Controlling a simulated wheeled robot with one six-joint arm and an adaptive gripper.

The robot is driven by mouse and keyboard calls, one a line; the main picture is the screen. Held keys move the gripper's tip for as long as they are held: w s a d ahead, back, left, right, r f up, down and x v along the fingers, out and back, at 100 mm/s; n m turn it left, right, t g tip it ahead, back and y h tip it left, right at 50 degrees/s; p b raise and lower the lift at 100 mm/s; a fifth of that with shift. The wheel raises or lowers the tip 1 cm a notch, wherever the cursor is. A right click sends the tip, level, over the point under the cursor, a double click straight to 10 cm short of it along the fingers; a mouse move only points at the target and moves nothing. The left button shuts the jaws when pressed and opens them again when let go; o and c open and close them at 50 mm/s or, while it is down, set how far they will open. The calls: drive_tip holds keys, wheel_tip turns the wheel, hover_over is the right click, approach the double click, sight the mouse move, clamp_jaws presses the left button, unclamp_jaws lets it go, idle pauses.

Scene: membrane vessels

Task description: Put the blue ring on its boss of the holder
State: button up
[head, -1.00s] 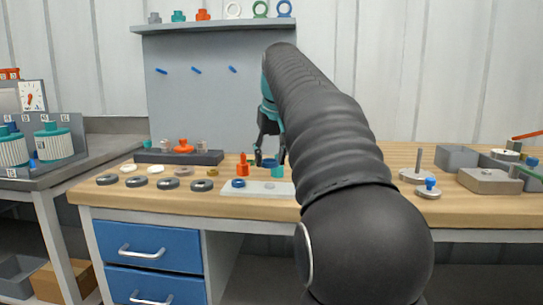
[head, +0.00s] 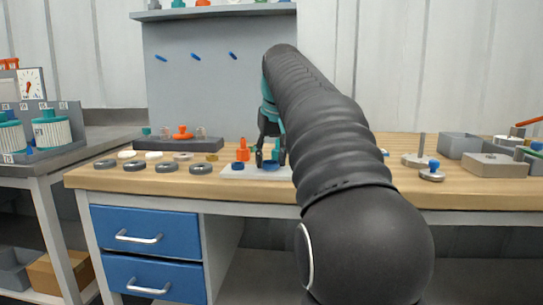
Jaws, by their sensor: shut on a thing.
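My gripper (head: 270,162) points down over the pale holder plate (head: 253,175) on the workbench. It is shut on the blue ring (head: 271,167), which sits between the fingertips at about the plate's level. I cannot tell whether the ring is around a boss or just above it; the boss beneath is hidden. Another blue round piece (head: 238,167) is on the left part of the plate. An orange piece (head: 242,151) stands just behind it. The right end of the plate is partly hidden by my arm.
Several dark grey rings (head: 168,167) lie left of the plate, with a dark rack (head: 180,144) behind them. A grey block (head: 497,165), a grey bin (head: 459,145) and a post on a disc (head: 420,158) stand at the right. A pegboard rises behind.

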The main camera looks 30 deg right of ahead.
drive_tip(key=shift+f, duration=0.15)
drive_tip(key=o, duration=0.8)
drive_tip(key=v, duration=1.2)
idle(0.4)
drive_tip(key=s+a+f, duration=0.5)
drive_tip(key=s+f, duration=0.2)
drive_tip(key=f, duration=0.4)
drive_tip(key=s+a+f+n+p, duration=0.1)
drive_tip(key=s+a+f, duration=0.4)
drive_tip(key=s+f, duration=0.3)
drive_tip(key=s+a+f+n+t+y+p, duration=0.1)
drive_tip(key=s+a+f, duration=0.4)
drive_tip(key=f, duration=0.9)
drive_tip(key=shift+s+a+f, duration=0.1)
drive_tip(key=shift+s+f, duration=0.1)
drive_tip(key=shift+s, duration=0.5)
drive_tip(key=shift+s+a+f, duration=0.1)
drive_tip(key=shift+s+f, duration=0.1)
drive_tip(key=shift+s, duration=0.45)
